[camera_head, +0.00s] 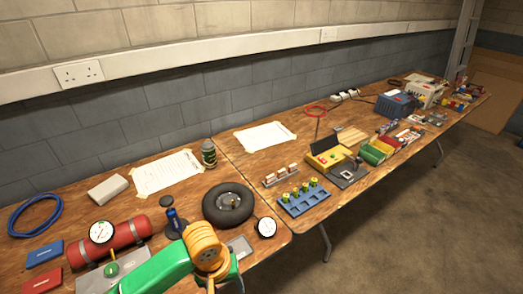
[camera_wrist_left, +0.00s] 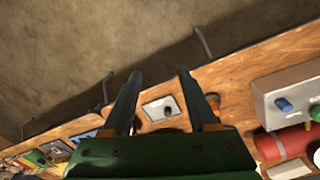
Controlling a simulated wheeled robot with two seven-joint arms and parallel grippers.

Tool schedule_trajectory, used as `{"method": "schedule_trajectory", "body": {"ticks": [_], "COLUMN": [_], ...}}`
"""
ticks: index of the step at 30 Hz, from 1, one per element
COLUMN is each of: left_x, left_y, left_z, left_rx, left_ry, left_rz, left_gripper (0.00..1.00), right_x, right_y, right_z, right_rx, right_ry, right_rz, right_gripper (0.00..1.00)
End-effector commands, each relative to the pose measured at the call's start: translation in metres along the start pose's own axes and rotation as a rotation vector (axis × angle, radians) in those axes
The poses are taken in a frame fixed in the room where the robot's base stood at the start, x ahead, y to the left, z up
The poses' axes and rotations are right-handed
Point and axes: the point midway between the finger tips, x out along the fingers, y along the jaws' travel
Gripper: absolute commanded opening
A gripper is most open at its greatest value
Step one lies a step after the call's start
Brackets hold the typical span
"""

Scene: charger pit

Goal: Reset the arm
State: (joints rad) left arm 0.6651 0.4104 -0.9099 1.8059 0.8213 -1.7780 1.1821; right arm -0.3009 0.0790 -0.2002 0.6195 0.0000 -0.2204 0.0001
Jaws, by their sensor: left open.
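My left arm (camera_head: 160,270), green with a yellow joint, reaches in from the bottom left over the near workbench in the head view. Its fingers are hidden or out of frame there. In the left wrist view my left gripper (camera_wrist_left: 159,78) shows two dark fingers spread apart with nothing held between them. Beyond the gap, a small pale plate with a dark knob (camera_wrist_left: 162,108) lies on the wooden bench. My right arm is in neither view.
A blue rack (camera_head: 305,200) stands further right. Open floor (camera_head: 400,230) lies before the benches.

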Motion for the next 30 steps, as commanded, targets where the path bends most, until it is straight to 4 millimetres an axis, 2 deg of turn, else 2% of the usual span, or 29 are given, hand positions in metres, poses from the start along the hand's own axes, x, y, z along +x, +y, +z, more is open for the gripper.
{"method": "schedule_trajectory", "body": {"ticks": [9, 15, 20, 23, 30], "left_x": [0.015, 0.02, 0.023, 0.024, 0.024], "left_y": [0.023, 0.015, -0.013, -0.04, -0.116], "left_z": [0.033, 0.047, 0.057, 0.065, 0.091], "left_rx": [0.197, 0.276, 0.307, 0.321, 0.369], "left_ry": [0.055, 0.152, 0.231, 0.266, 0.28], "left_rz": [0.175, 0.237, 0.2, 0.138, -0.084], "left_gripper": [0.59, 0.59, 0.59, 0.59, 0.59], "right_x": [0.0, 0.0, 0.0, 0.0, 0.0], "right_y": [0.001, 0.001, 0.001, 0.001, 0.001], "right_z": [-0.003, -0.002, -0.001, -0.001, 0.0], "right_rx": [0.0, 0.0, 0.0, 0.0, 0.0], "right_ry": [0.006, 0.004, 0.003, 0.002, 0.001], "right_rz": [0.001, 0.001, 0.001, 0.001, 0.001], "right_gripper": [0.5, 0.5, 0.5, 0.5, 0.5]}}
